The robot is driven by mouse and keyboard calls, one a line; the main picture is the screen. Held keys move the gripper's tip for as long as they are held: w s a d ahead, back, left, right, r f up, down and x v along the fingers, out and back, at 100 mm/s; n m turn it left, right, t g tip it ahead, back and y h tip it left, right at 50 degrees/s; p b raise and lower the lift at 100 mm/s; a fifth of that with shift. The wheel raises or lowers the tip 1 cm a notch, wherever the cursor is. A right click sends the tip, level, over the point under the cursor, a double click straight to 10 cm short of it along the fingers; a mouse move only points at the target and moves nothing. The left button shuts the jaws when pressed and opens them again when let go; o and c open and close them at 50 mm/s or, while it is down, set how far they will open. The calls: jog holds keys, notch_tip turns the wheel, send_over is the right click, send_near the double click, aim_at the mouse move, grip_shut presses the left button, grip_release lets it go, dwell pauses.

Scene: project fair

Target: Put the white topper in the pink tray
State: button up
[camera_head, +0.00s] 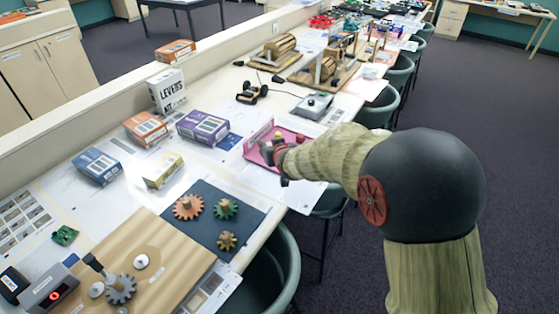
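The pink tray (252,150) lies on the long table near its front edge, right of the purple box. My arm reaches in from the right, and my gripper (272,156) is at the tray, over its near right part. The gripper and arm hide part of the tray. I cannot make out for sure which thing is the white topper. The fingers are too small and covered to tell whether they are open or hold something.
Purple (203,127), orange (146,129), blue (97,166) and yellow (163,170) boxes stand left of the tray. A dark mat (207,248) with gears lies nearer. A grey device (313,106) sits behind the tray. Green chairs (268,277) line the front edge.

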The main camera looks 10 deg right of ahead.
jog(key=w+d+f, duration=0.1)
jog(key=f, duration=0.1)
jog(key=w+d+f+b, duration=0.1)
jog(key=d+f, duration=0.1)
jog(key=w+d+f, duration=0.1)
jog(key=f, duration=0.1)
jog(key=shift+w+d+f, duration=0.15)
jog(key=shift+w+d, duration=0.1)
jog(key=shift+f+b, duration=0.7)
jog(key=shift+f, duration=0.8)
jog(key=shift+f, duration=0.15)
jog(key=o, duration=0.9)
